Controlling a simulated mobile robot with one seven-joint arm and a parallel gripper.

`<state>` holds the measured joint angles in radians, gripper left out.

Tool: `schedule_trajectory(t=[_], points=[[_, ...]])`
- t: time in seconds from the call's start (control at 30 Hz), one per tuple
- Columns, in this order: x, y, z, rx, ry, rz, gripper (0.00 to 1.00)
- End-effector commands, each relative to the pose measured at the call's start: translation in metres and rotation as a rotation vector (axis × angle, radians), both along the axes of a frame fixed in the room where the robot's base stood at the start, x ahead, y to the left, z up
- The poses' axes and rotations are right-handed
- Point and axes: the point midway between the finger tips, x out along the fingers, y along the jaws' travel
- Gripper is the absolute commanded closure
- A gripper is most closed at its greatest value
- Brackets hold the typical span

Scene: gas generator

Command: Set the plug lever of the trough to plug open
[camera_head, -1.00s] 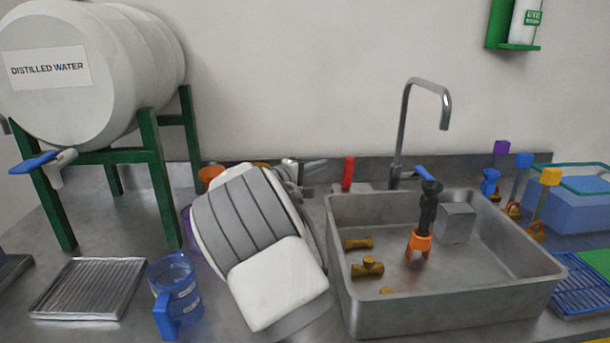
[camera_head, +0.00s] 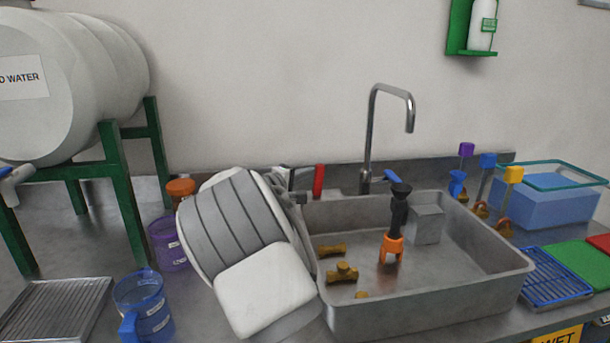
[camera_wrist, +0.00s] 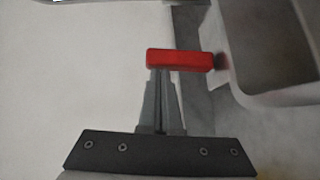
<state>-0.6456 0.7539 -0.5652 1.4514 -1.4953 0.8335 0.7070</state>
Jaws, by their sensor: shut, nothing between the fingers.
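The trough (camera_head: 430,306) is a grey metal basin in the head view's right half; its corner shows in the wrist view (camera_wrist: 245,85). A red lever handle (camera_head: 319,180) stands upright at its back left corner. In the wrist view the red handle (camera_wrist: 180,60) lies crosswise just in front of my fingertips. My gripper (camera_wrist: 161,72) is shut and empty; whether it touches the handle I cannot tell. In the head view my gripper (camera_head: 294,178) is just left of the handle, partly hidden by my arm.
A tap (camera_head: 368,135) rises behind the trough. An orange-and-black fitting (camera_head: 396,225), brass pieces (camera_head: 342,272) and a grey block (camera_head: 427,224) are in it. Coloured valve handles (camera_head: 487,161) stand along its right. A blue jug (camera_head: 143,302) and a purple jug (camera_head: 168,243) stand left.

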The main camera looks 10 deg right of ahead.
Motion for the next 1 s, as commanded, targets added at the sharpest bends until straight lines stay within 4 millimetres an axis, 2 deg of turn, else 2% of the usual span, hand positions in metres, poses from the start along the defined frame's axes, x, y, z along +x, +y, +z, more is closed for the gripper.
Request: schedule_trajectory(t=[0.47, 1.0], points=[[0.0, -0.009, 0.004, 0.104, -0.002, -0.001, 1.0], [0.0, -0.043, 0.009, 0.514, -0.003, -0.003, 1.0]])
